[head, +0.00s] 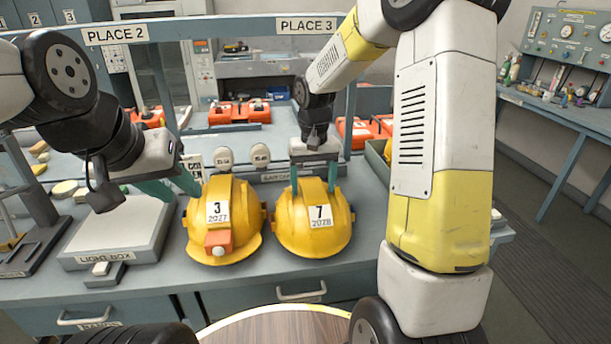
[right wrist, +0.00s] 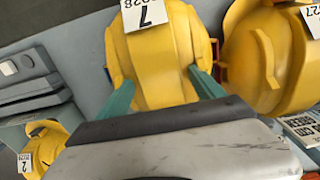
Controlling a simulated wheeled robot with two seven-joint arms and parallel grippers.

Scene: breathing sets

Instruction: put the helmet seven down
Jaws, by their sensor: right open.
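The yellow helmet seven (head: 312,230), with a white "7 2028" label, rests upright on the bench. It also shows in the right wrist view (right wrist: 155,65). My right gripper (head: 313,182) is open just above it, with a green finger on either side of its crown; whether they touch it I cannot tell. Helmet three (head: 228,245), with an orange block at its front, stands close on the left. My left gripper (head: 172,190) is open and empty above the light box, left of helmet three.
The light box (head: 120,250) lies at the left of the bench (head: 265,282). Another yellow helmet, labelled 2, shows in the right wrist view (right wrist: 45,150). Orange cases (head: 240,112) lie behind. My right arm hides the bench to the right of helmet seven.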

